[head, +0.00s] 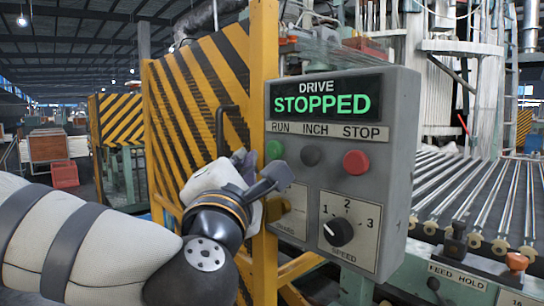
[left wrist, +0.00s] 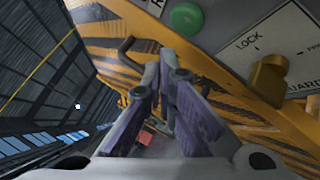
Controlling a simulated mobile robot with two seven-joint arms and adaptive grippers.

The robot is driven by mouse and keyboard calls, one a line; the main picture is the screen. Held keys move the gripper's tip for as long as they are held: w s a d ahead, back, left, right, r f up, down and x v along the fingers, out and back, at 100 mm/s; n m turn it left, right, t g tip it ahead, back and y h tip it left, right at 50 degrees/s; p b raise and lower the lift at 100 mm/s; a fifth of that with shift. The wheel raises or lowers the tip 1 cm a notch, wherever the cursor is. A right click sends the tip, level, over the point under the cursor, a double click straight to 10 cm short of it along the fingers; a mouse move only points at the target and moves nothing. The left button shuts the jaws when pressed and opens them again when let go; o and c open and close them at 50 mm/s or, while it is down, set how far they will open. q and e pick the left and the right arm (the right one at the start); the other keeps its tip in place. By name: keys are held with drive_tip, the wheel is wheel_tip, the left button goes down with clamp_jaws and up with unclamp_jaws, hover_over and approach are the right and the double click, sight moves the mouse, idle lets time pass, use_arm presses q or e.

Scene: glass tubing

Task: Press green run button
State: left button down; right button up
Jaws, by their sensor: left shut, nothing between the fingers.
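The green RUN button (head: 274,150) is on the left of the grey control box, under the word RUN. It also shows near the top of the left wrist view (left wrist: 187,18). My left gripper (head: 243,160) is shut and empty, just left of and slightly below the button in the head view. In the left wrist view its closed fingers (left wrist: 166,72) appear below the button, with a gap in the picture; whether they touch the panel cannot be told. My right gripper is not in view.
A black INCH button (head: 311,156) and red STOP button (head: 356,162) sit to the right. Below are a speed knob (head: 338,232) and a brass lock (left wrist: 268,72). A striped yellow guard (head: 185,95) with a black handle stands left. Rollers (head: 475,195) lie right.

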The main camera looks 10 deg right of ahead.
sight(277, 150)
use_arm(q)
drive_tip(key=shift+w+d+r, duration=0.15)
drive_tip(key=shift+w+d, duration=0.4)
drive_tip(key=shift+d, duration=0.25)
idle(0.9)
drive_tip(key=shift+w+d, duration=0.25)
drive_tip(key=shift+d, duration=0.1)
